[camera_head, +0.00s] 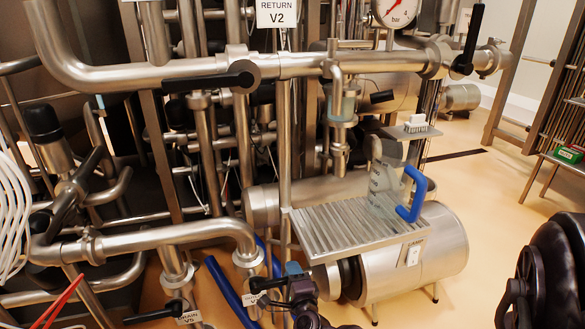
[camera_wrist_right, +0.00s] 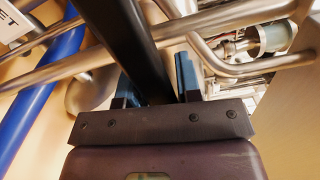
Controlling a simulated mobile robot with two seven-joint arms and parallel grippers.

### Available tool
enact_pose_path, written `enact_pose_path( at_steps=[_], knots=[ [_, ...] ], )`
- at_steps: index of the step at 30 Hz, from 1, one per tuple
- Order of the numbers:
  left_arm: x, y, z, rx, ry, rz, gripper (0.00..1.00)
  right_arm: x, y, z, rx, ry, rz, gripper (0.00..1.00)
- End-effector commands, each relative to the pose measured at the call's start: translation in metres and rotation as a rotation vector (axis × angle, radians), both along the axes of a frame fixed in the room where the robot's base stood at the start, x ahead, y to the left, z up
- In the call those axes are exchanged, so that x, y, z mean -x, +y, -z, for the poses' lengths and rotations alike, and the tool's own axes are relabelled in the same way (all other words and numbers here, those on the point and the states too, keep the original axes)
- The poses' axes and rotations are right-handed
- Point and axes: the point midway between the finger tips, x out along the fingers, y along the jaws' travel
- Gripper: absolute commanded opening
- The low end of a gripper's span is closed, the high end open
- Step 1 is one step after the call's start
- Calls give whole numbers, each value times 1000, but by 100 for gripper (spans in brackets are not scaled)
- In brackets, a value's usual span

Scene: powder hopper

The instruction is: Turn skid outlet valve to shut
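Low in the head view, a black lever handle (camera_head: 266,284) sits on a valve under a steel pipe elbow, with a white tag (camera_head: 254,298) beside it. My right gripper (camera_head: 294,270) is at that handle, coming up from the bottom edge. In the right wrist view the black handle (camera_wrist_right: 128,45) runs between the two blue-tipped fingers of my right gripper (camera_wrist_right: 157,82). Whether both fingers press on it cannot be told. A tag (camera_wrist_right: 14,22) ending in "ET" shows at the top left. The valve body is mostly hidden. My left gripper is not in view.
A second black lever (camera_head: 152,315) with a tag (camera_head: 189,317) is to the left. A blue hose (camera_head: 230,292) passes close by. A ribbed steel shelf (camera_head: 345,228) holds a clear scoop with a blue handle (camera_head: 412,195). A steel motor (camera_head: 425,250) stands right. Open floor lies further right.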

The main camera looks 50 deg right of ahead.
Motion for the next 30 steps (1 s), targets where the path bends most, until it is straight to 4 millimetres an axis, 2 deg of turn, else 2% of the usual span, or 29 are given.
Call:
enact_pose_path(
  at_steps=[1,3,4,14,20,30],
  knots=[
    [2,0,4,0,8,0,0,7,4,18,-17,30,-4,36],
    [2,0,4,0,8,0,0,8,4,18,-16,31,-3,47],
    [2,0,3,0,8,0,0,8,3,18,-15,31,-3,49],
    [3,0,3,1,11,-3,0,7,2,14,-8,28,0,49],
    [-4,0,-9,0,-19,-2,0,5,0,1,45,55,1,49],
    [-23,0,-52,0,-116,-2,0,0,6,-36,266,187,4,49]
  ],
)
